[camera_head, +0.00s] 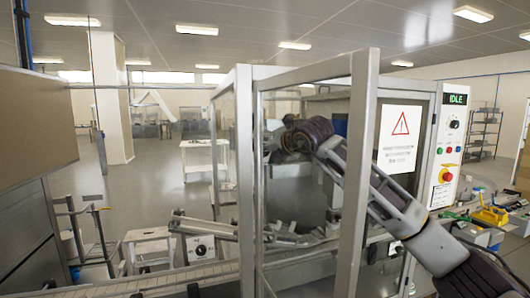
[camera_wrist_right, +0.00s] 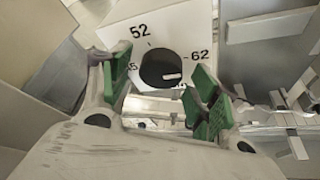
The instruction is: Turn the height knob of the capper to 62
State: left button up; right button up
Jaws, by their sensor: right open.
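The height knob (camera_wrist_right: 160,68) is a dark round knob on a white dial plate (camera_wrist_right: 118,38) in the right wrist view. The numbers 52 above and 62 to the right are readable; a number at the left is partly covered by a finger. A short white mark on the knob points right, roughly toward the 62 side; its exact reading is unclear. My right gripper (camera_wrist_right: 158,88) is open, with green pads on either side of the knob in the picture; no contact is visible. In the head view a dial plate with a black knob (camera_head: 200,249) shows low left of centre. My left gripper is out of view.
Metal frame posts (camera_head: 358,180) and clear panels surround the machine, and my right arm reaches in between them. A control panel (camera_head: 448,145) reading IDLE, with buttons and a red stop, stands at the right. A conveyor (camera_head: 150,282) runs along the front.

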jog(key=v, duration=1.2)
dwell(0.3)
dwell(0.4)
